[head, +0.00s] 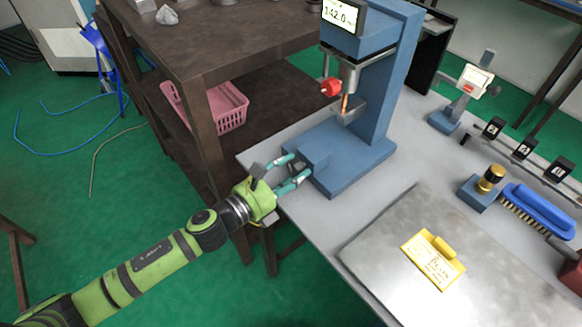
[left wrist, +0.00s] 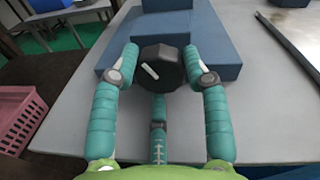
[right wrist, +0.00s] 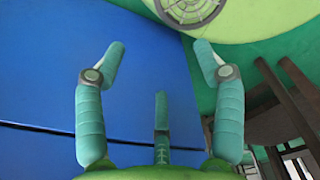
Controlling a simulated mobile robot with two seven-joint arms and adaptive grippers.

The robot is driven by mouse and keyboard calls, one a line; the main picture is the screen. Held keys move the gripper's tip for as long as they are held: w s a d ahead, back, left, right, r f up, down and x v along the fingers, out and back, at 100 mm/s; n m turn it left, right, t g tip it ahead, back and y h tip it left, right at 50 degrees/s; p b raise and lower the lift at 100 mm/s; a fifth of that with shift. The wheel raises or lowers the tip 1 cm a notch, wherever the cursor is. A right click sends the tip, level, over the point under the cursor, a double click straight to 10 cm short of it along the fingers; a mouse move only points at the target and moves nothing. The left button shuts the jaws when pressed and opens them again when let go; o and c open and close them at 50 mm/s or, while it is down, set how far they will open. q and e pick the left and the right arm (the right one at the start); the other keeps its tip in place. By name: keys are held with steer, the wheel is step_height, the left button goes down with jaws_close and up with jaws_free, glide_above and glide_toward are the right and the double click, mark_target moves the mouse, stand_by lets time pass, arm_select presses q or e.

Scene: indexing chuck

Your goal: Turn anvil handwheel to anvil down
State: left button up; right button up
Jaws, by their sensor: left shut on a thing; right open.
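The blue hardness tester (head: 378,95) stands at the table's far left corner, with its display reading 142.0. The anvil handwheel (left wrist: 160,70) is a dark faceted knob with a white mark, on the front of the tester's blue base (left wrist: 195,55). The white mark lies slanted, running from upper left to lower right. My left gripper (head: 298,168) has its teal fingers closed on both sides of the handwheel. In the head view the fingers largely hide the wheel. My right gripper (right wrist: 160,62) is open and empty in its wrist view, and does not show in the head view.
A yellow tag (head: 433,262) lies on a metal plate (head: 395,275). A blue brush (head: 540,208) and a brass-topped block (head: 483,190) lie to the right. A brown shelf with a pink basket (head: 222,105) stands at left. Bare grey tabletop lies before the tester.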

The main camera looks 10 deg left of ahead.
arm_select(q)
steer(key=shift+w+r+n, duration=0.2)
steer(key=shift+r+n, duration=0.2)
steer(key=shift+r, duration=0.15)
steer(key=o, duration=1.1)
steer(key=shift+f, duration=0.2)
steer(key=shift+s+f, duration=0.15)
steer(key=shift+f, duration=0.15)
